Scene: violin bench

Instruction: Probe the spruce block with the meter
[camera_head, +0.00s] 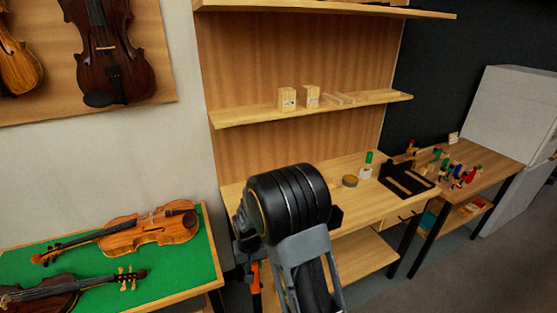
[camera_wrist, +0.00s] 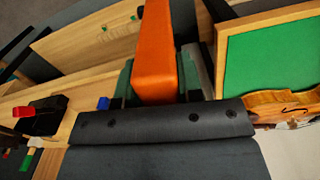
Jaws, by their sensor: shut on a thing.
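My gripper (camera_wrist: 158,82) is shut on an orange, box-shaped body, which I take to be the meter (camera_wrist: 155,48). Its fingers press on both sides of it in the wrist view. In the head view a small part of the orange meter (camera_head: 256,275) shows left of my arm, below the bench top; the arm hides the rest. Two pale wood blocks stand upright on the middle shelf, a left block (camera_head: 287,98) and a right block (camera_head: 310,96). Each has a small label, too small to read, so I cannot tell which is spruce. The meter is well apart from both.
The middle shelf (camera_head: 370,98) also holds thin pale strips. The bench top (camera_head: 375,208) bears a round tin (camera_head: 350,181), a green-topped bottle (camera_head: 368,165) and a black tray (camera_head: 405,182). A green table (camera_head: 160,290) with violins stands left; a cluttered side table (camera_head: 490,165) stands right.

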